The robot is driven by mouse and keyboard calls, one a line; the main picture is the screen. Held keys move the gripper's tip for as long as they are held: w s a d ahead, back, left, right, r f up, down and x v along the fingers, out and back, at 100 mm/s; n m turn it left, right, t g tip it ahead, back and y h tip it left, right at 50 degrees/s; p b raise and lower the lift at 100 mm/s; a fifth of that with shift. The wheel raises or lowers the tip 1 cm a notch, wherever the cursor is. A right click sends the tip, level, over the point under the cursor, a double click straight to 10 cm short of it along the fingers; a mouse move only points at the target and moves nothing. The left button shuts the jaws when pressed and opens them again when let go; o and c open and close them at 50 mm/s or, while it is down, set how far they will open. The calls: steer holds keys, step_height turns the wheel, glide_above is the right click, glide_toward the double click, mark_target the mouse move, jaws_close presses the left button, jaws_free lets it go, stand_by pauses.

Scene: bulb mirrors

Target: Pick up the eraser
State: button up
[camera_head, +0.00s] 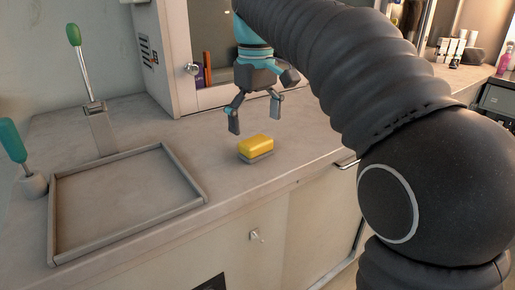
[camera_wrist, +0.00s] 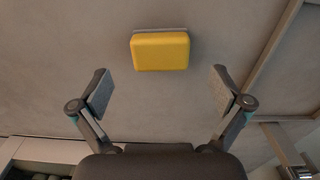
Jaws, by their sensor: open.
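The eraser (camera_head: 256,147) is a yellow block with a grey base, lying on the grey counter near its front edge. In the wrist view the eraser (camera_wrist: 160,51) shows at the upper middle, beyond the fingertips and roughly centred between them. My gripper (camera_head: 256,118) is open and empty, above the counter and slightly behind the eraser in the head view. Its two fingers (camera_wrist: 158,85) are spread wide in the wrist view, and neither touches the eraser.
A shallow grey tray (camera_head: 190,190) lies left of the eraser. A white cabinet (camera_head: 165,60) stands behind. The counter around the eraser is clear.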

mark_target(256, 140)
step_height(256, 140, down, 5)
steer(key=b, duration=0.4)
steer(key=shift+f, duration=0.1)
steer(key=c, duration=1.2)
steer(key=shift+r, duration=0.65)
step_height(256, 140, up, 4)
steer(key=shift+f+p, duration=0.2)
steer(key=shift+p, duration=0.65)
steer(key=s+d+r, duration=0.6)
steer(key=s+d, duration=0.1)
steer(key=s, duration=0.2)
steer(key=shift+s+r, duration=0.2)
steer(key=shift+s, duration=0.05)
